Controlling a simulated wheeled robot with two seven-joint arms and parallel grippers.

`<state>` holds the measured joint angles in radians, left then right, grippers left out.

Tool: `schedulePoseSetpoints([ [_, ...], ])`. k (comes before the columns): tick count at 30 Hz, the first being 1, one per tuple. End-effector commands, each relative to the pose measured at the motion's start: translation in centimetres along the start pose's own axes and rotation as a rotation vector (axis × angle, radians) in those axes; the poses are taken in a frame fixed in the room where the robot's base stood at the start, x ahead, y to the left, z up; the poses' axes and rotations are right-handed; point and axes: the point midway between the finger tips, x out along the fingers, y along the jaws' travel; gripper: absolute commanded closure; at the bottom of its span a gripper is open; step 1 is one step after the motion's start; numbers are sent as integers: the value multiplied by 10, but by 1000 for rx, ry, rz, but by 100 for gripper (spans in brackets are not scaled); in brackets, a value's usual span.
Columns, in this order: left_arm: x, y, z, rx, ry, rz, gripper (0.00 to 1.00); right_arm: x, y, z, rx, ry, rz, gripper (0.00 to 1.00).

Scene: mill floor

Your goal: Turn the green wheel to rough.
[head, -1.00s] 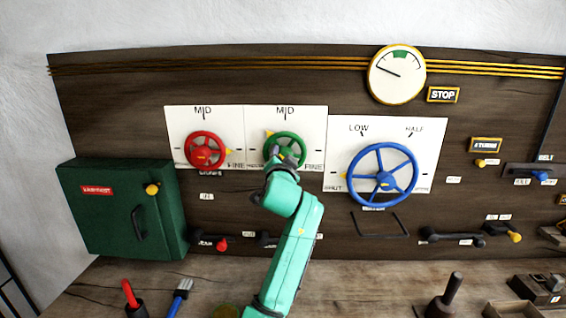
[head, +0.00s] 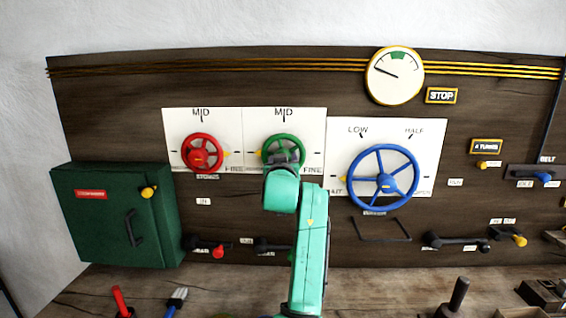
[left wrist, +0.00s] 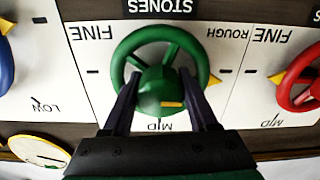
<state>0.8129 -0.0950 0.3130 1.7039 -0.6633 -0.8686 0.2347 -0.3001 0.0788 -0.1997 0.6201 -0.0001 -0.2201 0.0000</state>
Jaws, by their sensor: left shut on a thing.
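The green wheel (head: 281,137) is on a white plate on the dark board, between the red wheel and the blue wheel. In the left wrist view, which is upside down, the green wheel (left wrist: 168,42) shows nearly whole. Its yellow pointer (left wrist: 214,79) is on the side of the word ROUGH (left wrist: 238,29), level with the side tick. My left gripper (left wrist: 160,88) reaches inside the rim with a finger on either side of the hub and is shut on the wheel. In the head view my left gripper (head: 284,160) partly covers the wheel's lower part. My right gripper is not in view.
The red wheel (head: 202,139) is close on the left, its pointer toward FINE. The larger blue wheel (head: 411,181) is on the right. A green cabinet (head: 95,240) stands at lower left. A dial gauge (head: 395,88) is above. Small levers line the board below.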

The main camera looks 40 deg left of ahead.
Motion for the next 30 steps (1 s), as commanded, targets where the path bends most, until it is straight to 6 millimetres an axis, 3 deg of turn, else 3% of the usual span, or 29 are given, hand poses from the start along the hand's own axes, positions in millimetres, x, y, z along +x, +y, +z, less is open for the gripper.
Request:
schedulePoseSetpoints([
  [20,-1,0,-7,-79,15,1,96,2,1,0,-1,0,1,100],
  [21,-1,0,-7,-79,15,1,37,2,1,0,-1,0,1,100],
  [23,-1,0,-6,-78,13,1,14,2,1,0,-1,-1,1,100],
  [30,0,0,-3,-76,6,1,11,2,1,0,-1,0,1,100],
])
